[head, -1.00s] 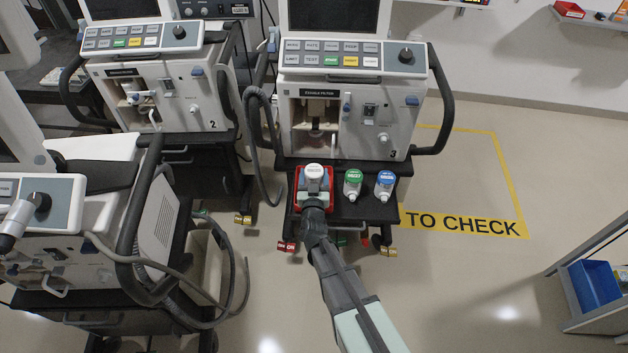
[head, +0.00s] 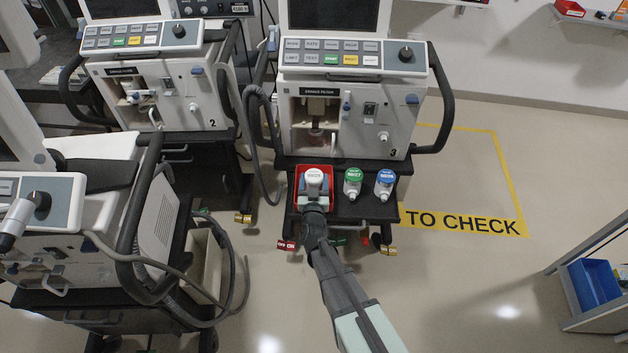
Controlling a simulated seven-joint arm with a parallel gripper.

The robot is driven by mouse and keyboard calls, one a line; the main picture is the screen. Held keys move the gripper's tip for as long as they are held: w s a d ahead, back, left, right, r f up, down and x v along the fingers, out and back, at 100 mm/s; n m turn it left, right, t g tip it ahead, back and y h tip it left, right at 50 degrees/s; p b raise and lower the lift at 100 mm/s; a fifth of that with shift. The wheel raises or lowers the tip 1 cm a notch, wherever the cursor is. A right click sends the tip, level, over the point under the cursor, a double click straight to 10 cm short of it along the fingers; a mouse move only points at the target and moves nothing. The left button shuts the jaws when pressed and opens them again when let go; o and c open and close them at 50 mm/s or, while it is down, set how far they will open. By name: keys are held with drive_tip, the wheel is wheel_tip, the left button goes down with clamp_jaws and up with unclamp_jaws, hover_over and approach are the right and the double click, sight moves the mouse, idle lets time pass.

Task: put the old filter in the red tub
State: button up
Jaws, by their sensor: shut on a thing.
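The old filter, a white-topped cylinder (head: 316,176), is held in my gripper (head: 316,192). My gripper is shut on its body. The red tub (head: 299,186) sits on the left part of the black shelf in front of ventilator 3. The filter and my fingers are over or within the tub's outline and hide most of its inside. I cannot tell whether the filter touches the tub's floor.
A green-topped filter (head: 353,181) and a blue-topped filter (head: 385,183) stand to the right on the same shelf. Ventilator 3 (head: 350,115) rises behind, with an open filter bay (head: 316,120). A hose (head: 262,150) hangs at the left.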

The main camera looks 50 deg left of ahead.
drive_tip(key=o, duration=1)
drive_tip(key=shift+o, duration=0.2)
drive_tip(key=shift+r, duration=0.15)
drive_tip(key=shift+r, duration=0.6)
drive_tip(key=v, duration=1.2)
